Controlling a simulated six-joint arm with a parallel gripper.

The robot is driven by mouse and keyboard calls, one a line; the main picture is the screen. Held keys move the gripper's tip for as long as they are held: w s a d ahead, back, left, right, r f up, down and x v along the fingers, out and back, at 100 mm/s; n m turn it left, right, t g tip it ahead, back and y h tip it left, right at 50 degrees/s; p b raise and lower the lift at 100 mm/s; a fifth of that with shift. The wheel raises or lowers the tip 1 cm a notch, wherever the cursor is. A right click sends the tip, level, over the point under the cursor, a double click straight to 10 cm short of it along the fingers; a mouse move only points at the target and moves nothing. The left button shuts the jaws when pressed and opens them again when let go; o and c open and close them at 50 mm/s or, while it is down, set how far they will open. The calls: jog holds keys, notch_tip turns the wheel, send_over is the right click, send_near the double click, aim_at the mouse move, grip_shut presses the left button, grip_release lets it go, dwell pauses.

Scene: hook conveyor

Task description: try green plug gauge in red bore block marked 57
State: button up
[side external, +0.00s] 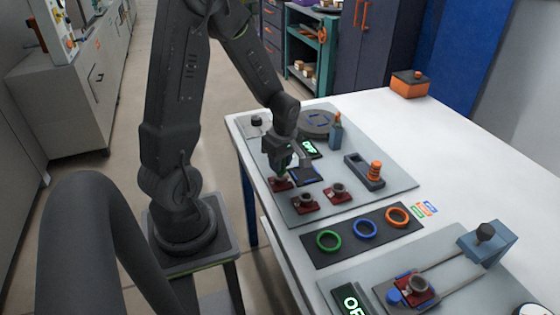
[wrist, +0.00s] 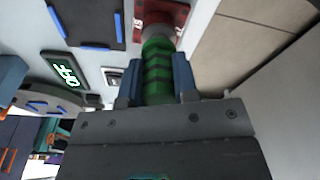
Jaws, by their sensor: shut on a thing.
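My gripper (wrist: 157,78) is shut on the green plug gauge (wrist: 158,70), a green cylinder with dark bands, between its two blue-grey fingers. The gauge's far end meets the grey bore of a red block (wrist: 165,14); I cannot tell how deep it sits. In the side external view my gripper (side external: 280,168) is low over the leftmost red block (side external: 280,185), and the gauge is mostly hidden there. Two more red blocks with grey bores stand beside it, one nearer (side external: 304,205) and one to the right (side external: 338,192). Block numbers are too small to read.
A grey holder (side external: 358,170) with an orange gauge (side external: 376,169) stands to the right. A dark mat (side external: 345,244) carries green, blue and orange rings. A slide fixture (side external: 445,270) is in front.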

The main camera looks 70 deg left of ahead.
dwell(0.7)
jog(key=shift+r, duration=2.95)
